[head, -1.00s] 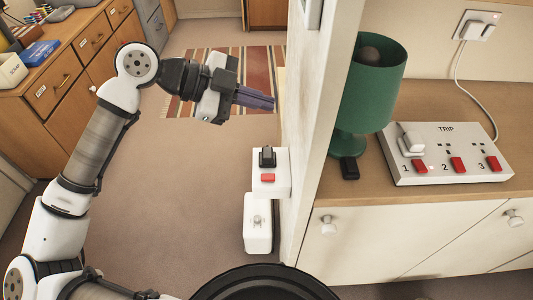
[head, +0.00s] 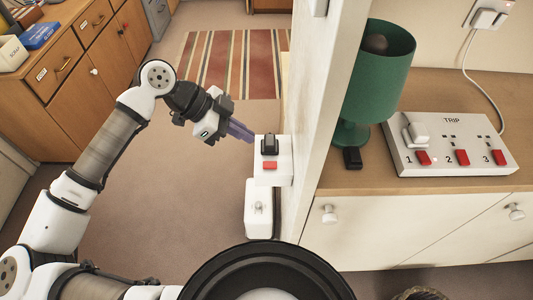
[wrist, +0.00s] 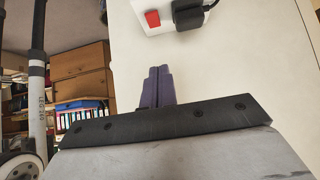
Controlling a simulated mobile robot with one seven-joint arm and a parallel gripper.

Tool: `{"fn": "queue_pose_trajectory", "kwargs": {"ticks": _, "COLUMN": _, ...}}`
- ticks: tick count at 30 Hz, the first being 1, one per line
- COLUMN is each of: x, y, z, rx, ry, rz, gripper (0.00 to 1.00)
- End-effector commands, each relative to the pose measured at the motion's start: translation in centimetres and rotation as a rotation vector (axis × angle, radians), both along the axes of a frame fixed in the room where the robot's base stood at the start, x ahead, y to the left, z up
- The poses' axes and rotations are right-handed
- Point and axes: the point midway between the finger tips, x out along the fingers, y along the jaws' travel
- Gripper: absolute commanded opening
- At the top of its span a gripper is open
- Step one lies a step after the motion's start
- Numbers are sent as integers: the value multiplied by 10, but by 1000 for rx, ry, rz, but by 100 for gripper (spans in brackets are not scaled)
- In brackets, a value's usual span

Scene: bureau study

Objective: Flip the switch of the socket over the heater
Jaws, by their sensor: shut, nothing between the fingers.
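A white socket box (head: 285,174) sticks out from the side of the pale wall panel, with a black plug (head: 269,144) in it and a red switch (head: 270,165) on it. In the wrist view the red switch (wrist: 152,18) and black plug (wrist: 188,14) show at the top. My gripper (head: 250,138) has purple fingers, shut and empty. In the head view its tips appear just left of the plug. In the wrist view the fingertips (wrist: 159,69) are apart from the switch. I cannot make out a heater for certain.
A lower white box (head: 258,222) with a small knob sits under the socket. Right of the panel, a counter holds a green lamp (head: 378,75) and a TRIP board (head: 450,143) with several red switches. A wooden cabinet (head: 85,75) stands left. The carpet between is clear.

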Motion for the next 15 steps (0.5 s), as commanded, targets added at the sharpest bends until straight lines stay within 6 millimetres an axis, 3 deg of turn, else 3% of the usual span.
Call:
{"fn": "queue_pose_trajectory", "kwargs": {"ticks": 10, "x": -1, "y": -55, "z": -49, "rx": -5, "ry": 1, "rz": -4, "gripper": 0}}
{"fn": "queue_pose_trajectory", "kwargs": {"ticks": 15, "x": 0, "y": -51, "z": -74, "rx": -4, "ry": 3, "rz": 3, "gripper": 0}}
